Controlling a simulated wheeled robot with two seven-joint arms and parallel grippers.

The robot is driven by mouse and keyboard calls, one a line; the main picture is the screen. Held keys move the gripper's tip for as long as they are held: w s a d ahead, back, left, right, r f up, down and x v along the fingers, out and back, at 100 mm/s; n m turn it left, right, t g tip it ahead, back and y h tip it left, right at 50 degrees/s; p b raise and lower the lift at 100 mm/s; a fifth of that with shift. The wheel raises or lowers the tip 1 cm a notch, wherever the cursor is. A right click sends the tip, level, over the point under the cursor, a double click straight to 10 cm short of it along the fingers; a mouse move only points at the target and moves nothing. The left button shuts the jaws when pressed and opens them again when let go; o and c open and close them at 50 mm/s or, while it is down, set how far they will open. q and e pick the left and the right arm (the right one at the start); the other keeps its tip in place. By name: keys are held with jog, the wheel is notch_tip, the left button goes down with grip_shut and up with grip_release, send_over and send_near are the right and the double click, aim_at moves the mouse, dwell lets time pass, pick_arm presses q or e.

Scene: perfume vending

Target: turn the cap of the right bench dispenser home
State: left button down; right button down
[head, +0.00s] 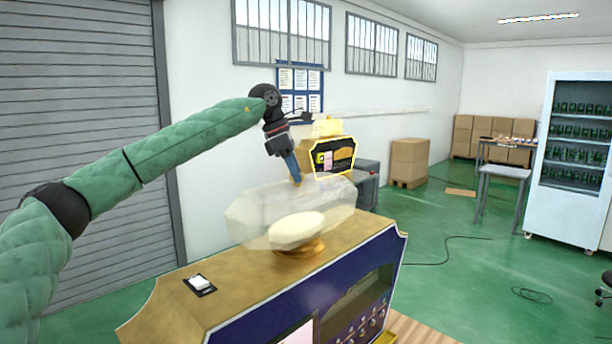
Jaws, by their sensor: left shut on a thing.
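The near bench dispenser (225,297) has a gold top and a dark blue front. On it stands a clear, faceted vessel (250,212) with a pale cream oval (297,230) low inside it, above a gold ring (301,249). My left gripper (296,182) comes down from above, its blue fingers tilted, with the tips at the top of the vessel. It is shut on the cap there; the cap itself is too small and covered to make out, so its seating cannot be told. My right gripper is not in view.
A second dispenser (333,158) with a yellow vessel stands behind, close to the left gripper's right. A white switch (200,283) is on the near dispenser's top. Cartons (408,161), a table (503,171) and a vending cabinet (573,150) are farther off; the green floor between is mostly free.

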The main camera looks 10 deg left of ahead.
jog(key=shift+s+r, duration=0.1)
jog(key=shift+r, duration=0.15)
pick_arm(q)
jog(key=c, duration=0.9)
grip_release()
jog(key=shift+a, duration=0.1)
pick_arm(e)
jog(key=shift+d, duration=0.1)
pick_arm(q)
jog(key=shift+r, duration=0.1)
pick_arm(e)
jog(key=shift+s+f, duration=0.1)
pick_arm(q)
jog(key=shift+a+r+b, duration=0.1)
jog(key=shift+r+b, duration=0.15)
jog(key=shift+b, duration=0.05)
jog(key=b+v, duration=0.2)
jog(key=v, duration=0.5)
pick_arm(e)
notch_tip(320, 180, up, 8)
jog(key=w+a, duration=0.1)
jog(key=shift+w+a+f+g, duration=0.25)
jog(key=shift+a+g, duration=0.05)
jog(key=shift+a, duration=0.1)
